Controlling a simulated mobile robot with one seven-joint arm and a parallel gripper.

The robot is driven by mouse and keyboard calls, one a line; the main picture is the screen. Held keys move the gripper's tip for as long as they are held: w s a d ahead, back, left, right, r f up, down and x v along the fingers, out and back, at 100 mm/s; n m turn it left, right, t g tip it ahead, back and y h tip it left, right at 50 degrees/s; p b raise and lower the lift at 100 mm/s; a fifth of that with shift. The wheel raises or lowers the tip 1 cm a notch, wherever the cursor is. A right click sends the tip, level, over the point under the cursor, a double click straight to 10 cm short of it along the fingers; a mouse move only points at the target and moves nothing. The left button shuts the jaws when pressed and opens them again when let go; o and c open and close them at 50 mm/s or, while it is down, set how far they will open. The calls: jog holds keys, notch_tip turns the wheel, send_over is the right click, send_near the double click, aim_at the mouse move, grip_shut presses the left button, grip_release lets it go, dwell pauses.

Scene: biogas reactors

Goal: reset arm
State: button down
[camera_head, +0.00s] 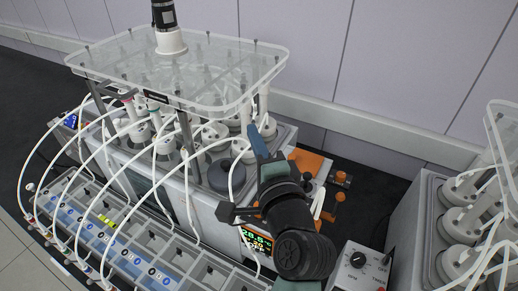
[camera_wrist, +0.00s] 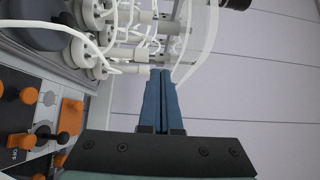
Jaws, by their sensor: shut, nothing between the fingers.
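My gripper (camera_head: 256,138) is at the right end of the reactor unit, just below the edge of its clear top plate. My black arm reaches up to it from the lower right of the head view. In the wrist view the two blue fingers of my gripper (camera_wrist: 161,76) lie together, shut and with nothing between them. The fingertips point toward the white tubes and fittings (camera_wrist: 128,54). I cannot tell whether they touch any of these.
The clear plate (camera_head: 190,70) overhangs several white-capped bottles. White hoses arc left to a grey module row (camera_head: 130,238). An orange-and-black panel (camera_wrist: 38,115) lies left of my gripper. A second reactor unit (camera_head: 462,225) and control box (camera_head: 358,268) stand right. The wall (camera_head: 400,70) is behind.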

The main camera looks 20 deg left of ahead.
jog(key=s+d+r+n+t+h+b, duration=0.1)
jog(key=d+r+n+t+h, duration=0.25)
jog(key=r, duration=0.65)
jog(key=s+d+r+n+t+h+b, duration=0.1)
jog(key=s+d+r+n+t, duration=0.2)
jog(key=d+r, duration=0.5)
jog(key=s+d+r+n+t+h, duration=0.2)
jog(key=s+r+t+h, duration=0.1)
jog(key=r, duration=0.4)
jog(key=s+d+r+n+t+h, duration=0.2)
jog(key=s+r+t+h, duration=0.1)
jog(key=s+r, duration=0.3)
notch_tip(320, 180, up, 3)
jog(key=shift+f, duration=0.2)
jog(key=shift+d, duration=0.15)
